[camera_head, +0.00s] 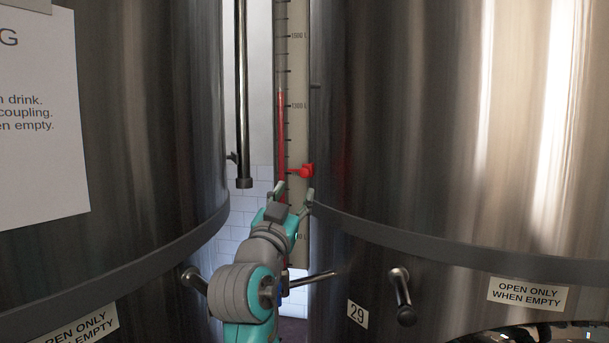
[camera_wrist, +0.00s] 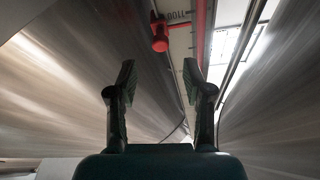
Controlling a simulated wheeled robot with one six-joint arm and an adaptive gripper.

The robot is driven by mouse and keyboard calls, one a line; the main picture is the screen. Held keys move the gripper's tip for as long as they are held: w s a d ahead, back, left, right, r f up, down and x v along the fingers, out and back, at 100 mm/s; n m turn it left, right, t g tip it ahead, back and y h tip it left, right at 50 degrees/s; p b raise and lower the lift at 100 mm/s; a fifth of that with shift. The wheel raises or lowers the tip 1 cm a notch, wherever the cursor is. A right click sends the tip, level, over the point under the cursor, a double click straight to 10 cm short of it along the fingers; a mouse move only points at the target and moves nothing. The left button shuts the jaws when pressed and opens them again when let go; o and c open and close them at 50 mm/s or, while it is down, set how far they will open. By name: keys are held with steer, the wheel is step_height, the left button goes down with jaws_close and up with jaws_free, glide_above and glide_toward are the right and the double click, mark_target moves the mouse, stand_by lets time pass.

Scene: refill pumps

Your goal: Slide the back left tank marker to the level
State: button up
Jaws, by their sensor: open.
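A red marker (camera_head: 304,171) with a round knob sits on a tall level scale (camera_head: 297,75) between two steel tanks. A red column (camera_head: 282,130) runs up the scale, and its top is well above the marker, just above the 1300 line. My gripper (camera_head: 293,193) is open and empty, a little below the marker and apart from it. In the wrist view the marker (camera_wrist: 160,36) is beyond and above the two spread fingertips (camera_wrist: 158,75), near the scale's 1100 mark. The lower scale is partly hidden by my arm.
Large steel tanks stand close on the left (camera_head: 140,120) and right (camera_head: 430,130), leaving a narrow gap. A dark vertical pipe (camera_head: 242,100) hangs left of the scale. Tank handles (camera_head: 402,290) stick out below.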

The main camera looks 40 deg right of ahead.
mark_target(304, 174)
steer(key=x, duration=0.8)
steer(key=shift+w+d, duration=0.15)
steer(key=shift+w, duration=0.05)
steer(key=shift+r, duration=0.1)
jaws_close()
